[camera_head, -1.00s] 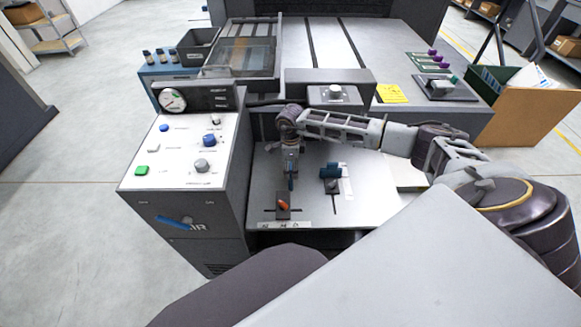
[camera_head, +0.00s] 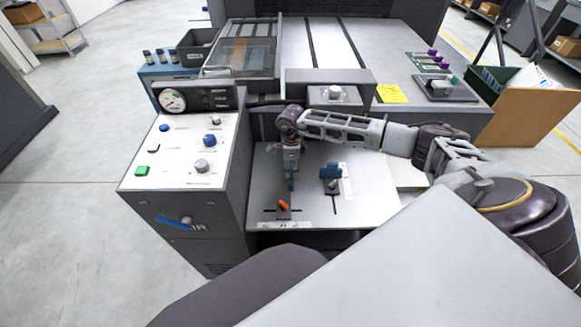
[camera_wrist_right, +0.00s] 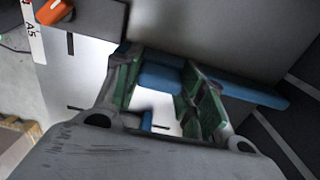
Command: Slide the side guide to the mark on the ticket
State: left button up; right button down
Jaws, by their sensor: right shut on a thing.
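The side guide is a long blue bar that shows best in the right wrist view (camera_wrist_right: 255,93). In the head view only its small blue near end (camera_head: 291,184) shows below my gripper. My right gripper (camera_wrist_right: 165,92), with green finger pads, is shut on the bar, one finger on each side, and it hides part of it. In the head view the right gripper (camera_head: 291,165) points down over the pale feed plate. A yellow note (camera_head: 392,93), possibly the ticket, lies at the back right; its writing is too small to read. My left gripper is not in view.
An orange-tipped selector (camera_head: 283,205) stands near-left of the gripper, by a white size label (camera_head: 285,224). The control console (camera_head: 180,150) bounds the plate's left side.

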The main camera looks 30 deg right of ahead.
jog(key=shift+s+d, duration=0.6)
jog(key=shift+d, duration=0.4)
jog(key=shift+s+d, duration=0.6)
jog(key=shift+d, duration=0.35)
jog(key=c, duration=0.9)
grip_release()
jog(key=shift+s+d, duration=0.1)
jog(key=shift+d, duration=0.05)
jog(key=shift+o, duration=0.2)
jog(key=shift+r, duration=0.1)
jog(key=shift+r, duration=0.4)
notch_tip(320, 180, up, 11)
